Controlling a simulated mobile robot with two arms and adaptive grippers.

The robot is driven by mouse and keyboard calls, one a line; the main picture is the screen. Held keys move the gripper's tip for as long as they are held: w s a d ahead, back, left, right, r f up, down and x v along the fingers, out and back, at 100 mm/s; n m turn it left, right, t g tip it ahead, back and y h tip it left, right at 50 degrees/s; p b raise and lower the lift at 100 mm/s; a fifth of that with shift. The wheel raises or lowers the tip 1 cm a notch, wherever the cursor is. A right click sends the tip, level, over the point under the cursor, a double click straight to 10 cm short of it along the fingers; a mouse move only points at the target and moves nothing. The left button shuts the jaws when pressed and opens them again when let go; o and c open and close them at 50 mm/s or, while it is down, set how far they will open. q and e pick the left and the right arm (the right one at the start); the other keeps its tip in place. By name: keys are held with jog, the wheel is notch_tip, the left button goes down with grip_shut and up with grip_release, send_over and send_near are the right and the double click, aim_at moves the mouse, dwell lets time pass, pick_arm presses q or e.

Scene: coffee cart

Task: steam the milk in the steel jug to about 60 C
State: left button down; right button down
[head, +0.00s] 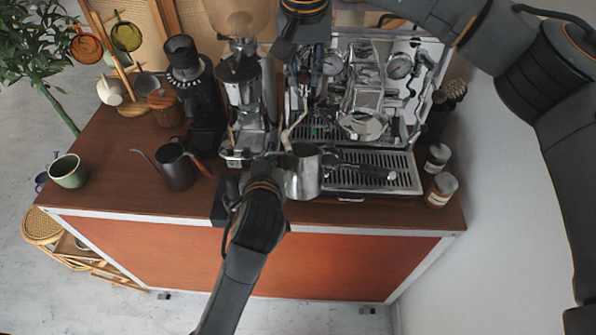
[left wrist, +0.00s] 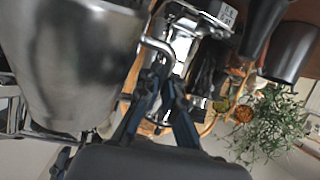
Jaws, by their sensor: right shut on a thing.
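The steel jug (head: 303,174) is upright in the head view, in front of the left end of the espresso machine. It fills the left of the left wrist view (left wrist: 70,65). My left gripper (head: 268,178) is at the jug's left side; its fingers (left wrist: 162,85) close on the jug's handle (left wrist: 158,44). The pale steam wand (head: 292,130) slants down to the jug's mouth; its tip and the milk are not clear to see. My right gripper (head: 303,78) is shut at the upper left of the machine, on what appears to be the steam knob, hidden by its fingers.
A grinder (head: 240,85) and black kettle (head: 176,168) stand left. Jars (head: 440,190) stand right. A green cup (head: 68,171) is at the counter's left edge.

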pick_arm(q)
jog(key=shift+d+r, duration=0.1)
jog(key=shift+r, duration=0.1)
pick_arm(e)
jog(key=shift+s+f, duration=0.3)
jog(key=shift+f, duration=0.5)
jog(key=shift+s+f, duration=0.25)
jog(key=shift+f, duration=0.55)
jog(key=c, duration=1.2)
grip_release()
jog(key=shift+f, duration=0.15)
jog(key=shift+o, duration=0.2)
pick_arm(q)
jog(key=shift+f, duration=0.1)
pick_arm(e)
jog(key=shift+w, duration=0.1)
jog(key=shift+r, duration=0.75)
jog(key=shift+w+v, duration=0.25)
jog(key=shift+v, duration=0.85)
jog(key=shift+w+v, duration=0.3)
jog(key=shift+v, duration=0.8)
jog(key=shift+w+v, duration=0.25)
jog(key=shift+v, duration=0.85)
jog(key=shift+r, duration=0.2)
pick_arm(q)
jog(key=shift+s+f, duration=0.1)
pick_arm(e)
jog(key=shift+f, duration=0.1)
